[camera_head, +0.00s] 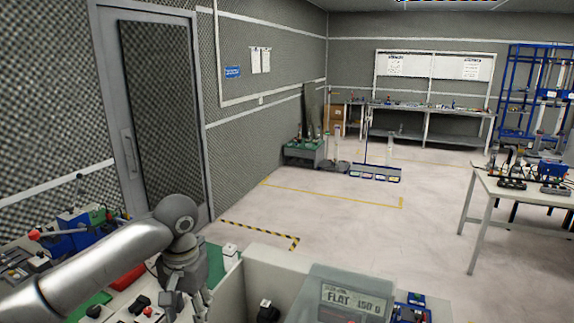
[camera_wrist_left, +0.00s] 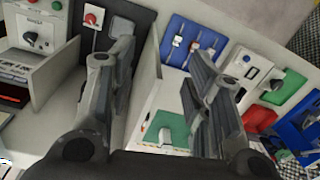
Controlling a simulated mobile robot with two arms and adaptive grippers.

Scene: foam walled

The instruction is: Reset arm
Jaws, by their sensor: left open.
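My left arm (camera_head: 110,262) reaches in from the left in the head view. Its gripper (camera_head: 186,300) points down over the bench at the lower left, beside a pale partition. In the left wrist view the two fingers (camera_wrist_left: 158,65) of this gripper are spread wide apart. Nothing is held between them; a pale dividing wall and bench top show behind the gap. My right gripper is in neither view.
A grey device reading "FLAT 150 g" (camera_head: 350,298) stands right of the left gripper. Blue and red tools (camera_head: 85,225) crowd the bench at left. A blue slider panel (camera_wrist_left: 192,45) shows in the wrist view. Open floor (camera_head: 345,220) lies beyond, with a table (camera_head: 530,187) at right.

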